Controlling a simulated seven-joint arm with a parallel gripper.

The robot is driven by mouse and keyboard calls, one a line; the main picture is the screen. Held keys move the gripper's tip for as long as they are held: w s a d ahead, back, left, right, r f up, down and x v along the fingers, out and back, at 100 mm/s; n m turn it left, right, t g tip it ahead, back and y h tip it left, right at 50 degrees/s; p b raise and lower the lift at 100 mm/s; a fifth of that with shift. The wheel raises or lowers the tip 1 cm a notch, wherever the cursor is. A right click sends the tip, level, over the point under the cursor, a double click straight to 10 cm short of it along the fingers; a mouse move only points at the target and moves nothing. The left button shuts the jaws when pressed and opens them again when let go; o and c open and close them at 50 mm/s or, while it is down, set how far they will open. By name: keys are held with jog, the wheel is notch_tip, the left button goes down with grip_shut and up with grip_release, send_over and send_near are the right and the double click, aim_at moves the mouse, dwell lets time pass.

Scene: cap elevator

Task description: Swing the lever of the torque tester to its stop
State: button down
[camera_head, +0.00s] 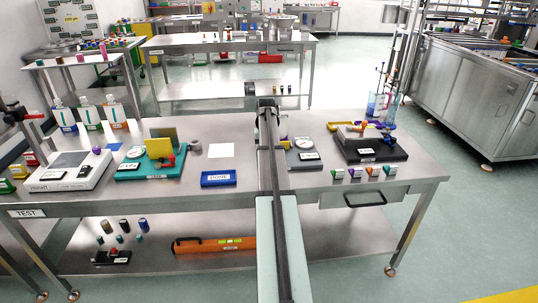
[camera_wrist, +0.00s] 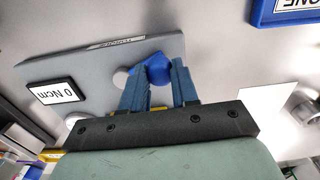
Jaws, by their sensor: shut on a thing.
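The torque tester (camera_head: 305,152) is a grey, flat device on the front table, just right of my arm in the head view. In the wrist view the tester (camera_wrist: 85,65) shows upside down, with a display (camera_wrist: 57,93) reading 0 Ncm. My gripper (camera_wrist: 156,66) is low over one edge of the tester. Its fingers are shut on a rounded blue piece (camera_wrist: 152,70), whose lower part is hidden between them. I cannot tell whether this piece belongs to the lever. A pale round knob (camera_wrist: 120,78) lies beside one finger. My arm hides the gripper in the head view.
A blue DONE tray (camera_head: 218,179) and a white sheet (camera_head: 221,150) lie left of my arm. A teal device (camera_head: 150,160) stands farther left. A black device (camera_head: 370,145) and several small coloured markers stand right of the tester.

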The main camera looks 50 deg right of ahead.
jog(key=shift+w+d+m, duration=0.4)
jog(key=shift+w+m, duration=0.2)
jog(key=shift+m, duration=0.6)
jog(key=shift+w+d+m, duration=0.35)
jog(key=shift+w+m, duration=0.2)
jog(key=shift+m, duration=0.65)
jog(key=c, duration=0.8)
grip_release()
jog(key=shift+c, duration=0.2)
notch_tip(320, 180, up, 14)
jog(key=shift+f, duration=0.1)
